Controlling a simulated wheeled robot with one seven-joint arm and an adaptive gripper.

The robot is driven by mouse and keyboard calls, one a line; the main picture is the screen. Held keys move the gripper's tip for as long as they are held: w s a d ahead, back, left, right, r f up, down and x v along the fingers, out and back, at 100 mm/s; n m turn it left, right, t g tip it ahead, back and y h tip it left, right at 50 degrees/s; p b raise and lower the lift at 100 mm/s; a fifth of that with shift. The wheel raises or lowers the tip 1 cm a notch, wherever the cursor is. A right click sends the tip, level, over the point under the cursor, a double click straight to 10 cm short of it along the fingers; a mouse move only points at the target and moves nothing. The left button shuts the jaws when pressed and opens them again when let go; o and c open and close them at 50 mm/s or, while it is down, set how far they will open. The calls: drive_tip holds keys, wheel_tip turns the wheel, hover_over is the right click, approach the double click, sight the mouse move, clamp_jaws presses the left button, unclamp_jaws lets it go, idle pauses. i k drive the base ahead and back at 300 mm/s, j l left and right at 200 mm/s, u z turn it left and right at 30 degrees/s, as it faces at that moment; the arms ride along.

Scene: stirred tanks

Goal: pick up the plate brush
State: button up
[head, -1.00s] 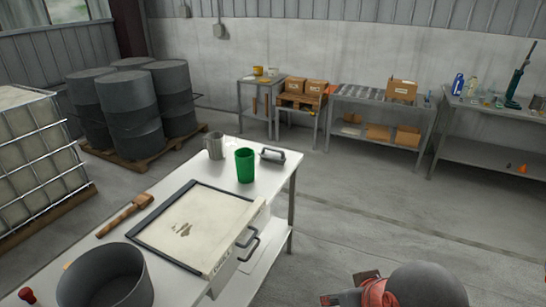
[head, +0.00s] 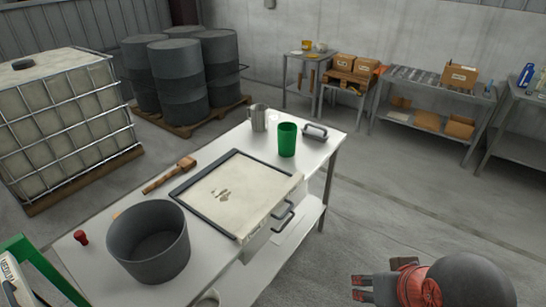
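A brown wooden brush-like tool (head: 170,175) lies on the left side of the steel table, a slim handle toward the near left and a thicker block at the far end. I take it for the plate brush; its bristles cannot be made out. My gripper (head: 358,288) is at the bottom right, well to the right of the table and far from the tool. Its two fingers point left with a gap between them, and nothing shows between them.
The table (head: 222,268) also holds a grey pot (head: 150,240), a framed plate (head: 230,195), a green cup (head: 287,140), a metal jug (head: 258,117), a grey handled tool (head: 315,132) and a red knob (head: 81,237).

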sight(312, 132)
drive_tip(key=i+l+u, duration=0.1)
drive_tip(key=i, duration=0.4)
drive_tip(key=i+l, duration=0.25)
drive_tip(key=i, duration=0.25)
drive_tip(key=i+l+u, duration=0.15)
drive_tip(key=i, duration=0.35)
drive_tip(key=i+l, duration=0.2)
drive_tip(key=i, duration=0.35)
drive_tip(key=i+l+u, duration=0.1)
drive_tip(key=i, duration=0.4)
